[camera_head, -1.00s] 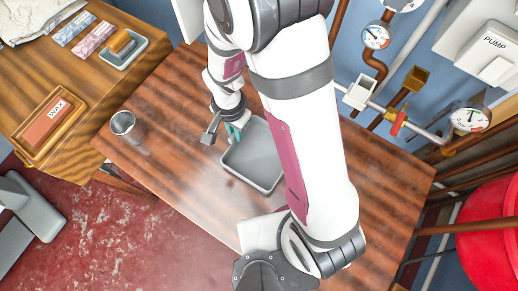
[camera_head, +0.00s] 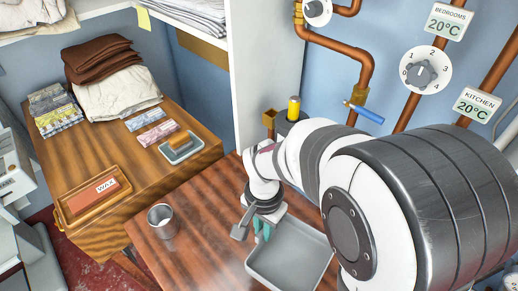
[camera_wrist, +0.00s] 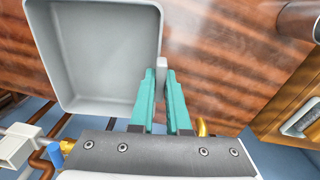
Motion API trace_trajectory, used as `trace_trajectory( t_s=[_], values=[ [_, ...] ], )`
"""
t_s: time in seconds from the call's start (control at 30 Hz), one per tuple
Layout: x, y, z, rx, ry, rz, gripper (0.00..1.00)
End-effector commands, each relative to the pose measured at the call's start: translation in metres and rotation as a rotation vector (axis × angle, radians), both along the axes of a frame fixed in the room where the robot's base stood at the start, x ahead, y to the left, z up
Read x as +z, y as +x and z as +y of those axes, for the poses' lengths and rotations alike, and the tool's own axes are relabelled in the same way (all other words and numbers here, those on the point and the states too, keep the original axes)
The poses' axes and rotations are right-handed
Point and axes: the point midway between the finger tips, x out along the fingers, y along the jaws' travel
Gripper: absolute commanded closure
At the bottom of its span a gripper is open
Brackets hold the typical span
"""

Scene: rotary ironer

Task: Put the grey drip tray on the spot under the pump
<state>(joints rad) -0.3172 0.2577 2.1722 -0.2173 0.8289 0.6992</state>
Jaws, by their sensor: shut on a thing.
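The grey drip tray (camera_head: 290,258) is a shallow square tray at the lower middle of the head view, partly hidden by my arm. It fills the upper left of the wrist view (camera_wrist: 95,55). My gripper (camera_head: 263,232) is at the tray's far left edge. In the wrist view my gripper's teal fingers (camera_wrist: 161,82) are shut on a small light grey tab at the tray's side. The tray is level over the wooden table; I cannot tell whether it touches it. The pump and the spot under it are not in the current head view.
A metal cup (camera_head: 162,222) stands on the wooden table (camera_head: 205,262) left of the tray. A side cabinet holds a wax tray (camera_head: 92,195), folded cloths (camera_head: 115,88) and a small dish (camera_head: 181,148). Copper pipes (camera_head: 365,60) and a blue-handled valve (camera_head: 365,112) are on the wall behind.

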Motion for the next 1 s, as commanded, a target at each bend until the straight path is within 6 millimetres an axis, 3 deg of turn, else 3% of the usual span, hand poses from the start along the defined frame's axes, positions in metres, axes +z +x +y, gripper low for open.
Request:
trace_trajectory(
  t_s=[0.2,0.37,0.6,0.7,0.87,1.0],
  values=[
    [-0.038,0.037,0.02,0.542,-0.001,0.004,1.0],
    [-0.063,0.056,0.032,0.871,-0.002,0.003,1.0],
    [-0.049,0.127,0.053,1.169,-0.005,0.0,1.0],
    [-0.044,0.148,0.059,1.279,-0.005,0.001,1.0],
    [-0.04,0.164,0.064,1.372,-0.005,0.002,1.0],
    [-0.063,0.165,0.064,1.386,-0.002,0.004,1.0]
  ],
)
